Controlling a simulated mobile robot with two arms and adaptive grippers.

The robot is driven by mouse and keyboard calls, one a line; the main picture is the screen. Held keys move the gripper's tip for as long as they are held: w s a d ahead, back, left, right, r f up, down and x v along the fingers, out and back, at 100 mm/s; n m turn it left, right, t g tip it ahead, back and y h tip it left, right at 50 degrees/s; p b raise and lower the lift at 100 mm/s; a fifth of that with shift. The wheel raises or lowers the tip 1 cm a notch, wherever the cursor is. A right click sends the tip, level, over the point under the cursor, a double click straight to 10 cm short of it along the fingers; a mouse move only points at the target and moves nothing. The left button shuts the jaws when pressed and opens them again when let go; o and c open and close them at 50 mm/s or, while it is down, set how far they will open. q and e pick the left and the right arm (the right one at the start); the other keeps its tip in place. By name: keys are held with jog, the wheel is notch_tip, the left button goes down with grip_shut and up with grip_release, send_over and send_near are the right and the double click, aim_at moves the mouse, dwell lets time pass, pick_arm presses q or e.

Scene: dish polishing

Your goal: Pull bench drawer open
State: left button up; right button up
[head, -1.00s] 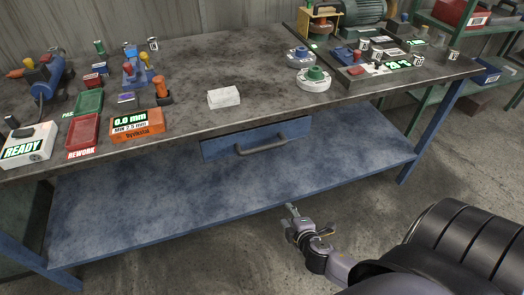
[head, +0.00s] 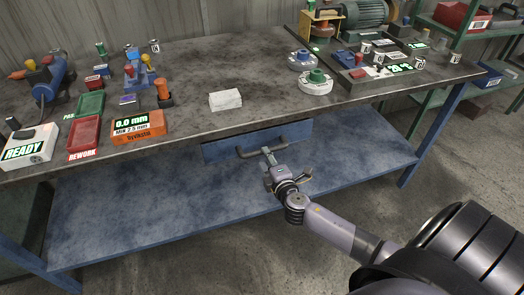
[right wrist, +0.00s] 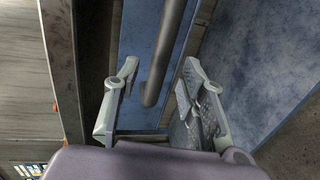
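The bench drawer (head: 222,149) has a blue front under the bench top's front edge and looks closed. Its grey bar handle (head: 300,140) is on the front. My right gripper (head: 268,160) is at the handle, reaching in from the front right. In the right wrist view, the gripper (right wrist: 160,72) is open, and the handle bar (right wrist: 166,40) runs between its two fingers with gaps on both sides. The blue drawer front (right wrist: 137,35) lies behind the bar. My left gripper is not in view.
The bench top (head: 200,75) juts out above the drawer. A blue lower shelf (head: 130,205) lies below it. A white block (head: 225,100) sits on the top above the drawer. The floor in front is clear.

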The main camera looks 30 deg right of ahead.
jog(key=x, duration=0.5)
jog(key=shift+w+f, duration=0.1)
jog(key=shift+w, duration=0.05)
jog(key=shift+c, duration=0.5)
grip_shut()
